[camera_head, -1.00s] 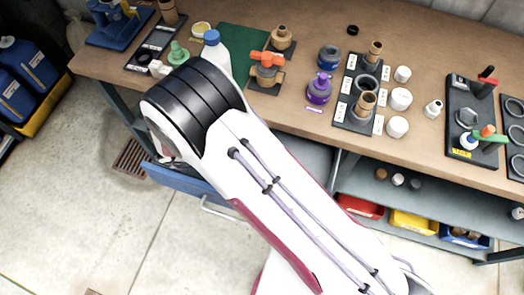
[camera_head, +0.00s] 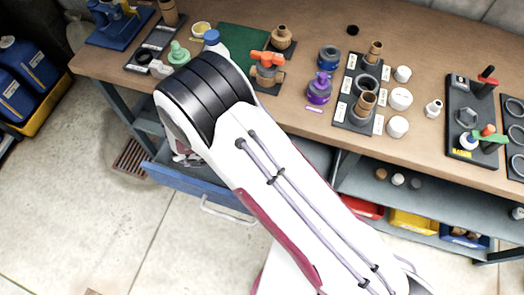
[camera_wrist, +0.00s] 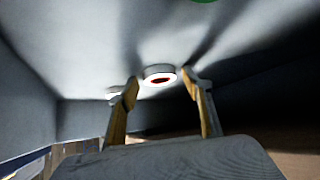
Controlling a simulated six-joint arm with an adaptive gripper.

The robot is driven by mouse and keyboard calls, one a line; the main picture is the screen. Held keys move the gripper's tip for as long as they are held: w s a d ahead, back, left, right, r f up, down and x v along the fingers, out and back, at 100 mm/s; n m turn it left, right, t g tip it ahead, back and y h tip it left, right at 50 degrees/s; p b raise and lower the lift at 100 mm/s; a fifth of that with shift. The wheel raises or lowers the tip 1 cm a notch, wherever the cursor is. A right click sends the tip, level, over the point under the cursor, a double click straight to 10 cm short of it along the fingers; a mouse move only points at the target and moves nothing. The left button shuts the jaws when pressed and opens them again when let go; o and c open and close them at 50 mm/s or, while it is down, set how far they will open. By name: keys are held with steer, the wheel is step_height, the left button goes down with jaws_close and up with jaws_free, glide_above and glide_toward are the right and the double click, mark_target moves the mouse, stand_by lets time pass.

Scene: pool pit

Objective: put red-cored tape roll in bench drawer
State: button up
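The red-cored tape roll (camera_wrist: 160,76) shows in the wrist view as a pale ring with a dark side and a red centre. It is on a grey surface that looks like the drawer's inside. My gripper (camera_wrist: 160,82) has its two fingers spread, with the roll between and just beyond the tips; gaps show on both sides. The blue bench drawer (camera_head: 190,184) is pulled out under the bench in the head view. My arm covers much of it, and my gripper is mostly hidden there.
The workbench (camera_head: 215,128) above carries plumbing fittings, an orange-handled valve (camera_head: 267,66) and a purple fitting (camera_head: 319,88). Coloured bins (camera_head: 412,222) sit on the lower shelf at right. A small pale object (camera_wrist: 113,92) lies left of the roll. A green edge (camera_wrist: 203,1) shows at the top.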

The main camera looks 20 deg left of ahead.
steer(key=shift+r, duration=0.1)
stand_by(0.3)
steer(key=shift+r, duration=0.15)
steer(key=v, duration=1.1)
steer(key=shift+s+a+r, duration=0.15)
steer(key=shift+a+r, duration=0.1)
steer(key=shift+r, duration=0.05)
steer(key=shift+a, duration=0.1)
stand_by(0.4)
